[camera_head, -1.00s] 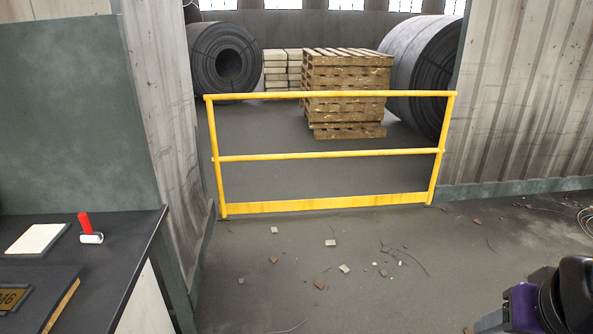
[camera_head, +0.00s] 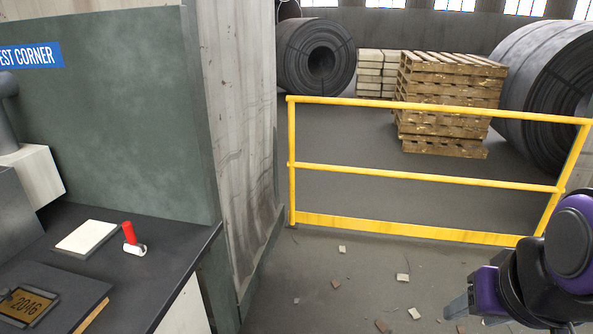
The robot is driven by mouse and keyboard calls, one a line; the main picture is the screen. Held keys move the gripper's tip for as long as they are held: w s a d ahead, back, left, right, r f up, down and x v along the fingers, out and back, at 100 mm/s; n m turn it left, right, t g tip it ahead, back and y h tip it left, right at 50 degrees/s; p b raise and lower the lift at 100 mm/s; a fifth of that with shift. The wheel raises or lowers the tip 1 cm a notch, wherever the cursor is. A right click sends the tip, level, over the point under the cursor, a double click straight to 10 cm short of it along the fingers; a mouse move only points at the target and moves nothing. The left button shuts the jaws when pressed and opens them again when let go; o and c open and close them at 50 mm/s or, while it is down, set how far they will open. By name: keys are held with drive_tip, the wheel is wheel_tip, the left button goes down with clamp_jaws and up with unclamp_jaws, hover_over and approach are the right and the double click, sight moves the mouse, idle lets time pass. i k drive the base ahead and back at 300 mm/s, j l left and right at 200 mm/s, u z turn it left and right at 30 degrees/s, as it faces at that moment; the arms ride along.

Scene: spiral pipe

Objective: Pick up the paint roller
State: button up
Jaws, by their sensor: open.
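The paint roller (camera_head: 130,238) lies on the dark counter at the left of the head view. It has a red handle and a small white roller head. It is beside a flat white block, close to the counter's right part. My gripper (camera_head: 456,308) is at the lower right, with its grey fingers beside the purple and black wrist. It is open, holds nothing that I can see, and is far to the right of the roller, over the floor.
A yellow railing (camera_head: 420,175) stands ahead. Rubble lies on the otherwise open floor.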

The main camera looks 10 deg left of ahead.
sight(131, 246)
drive_tip(key=i+u, duration=0.35)
drive_tip(key=i, duration=0.15)
drive_tip(key=i+l+u, duration=0.3)
drive_tip(key=i, duration=0.2)
drive_tip(key=i+u, duration=0.15)
drive_tip(key=u, duration=0.25)
drive_tip(key=i+u, duration=0.15)
drive_tip(key=u, duration=0.25)
drive_tip(key=i+l+u, duration=0.1)
drive_tip(key=u, duration=0.3)
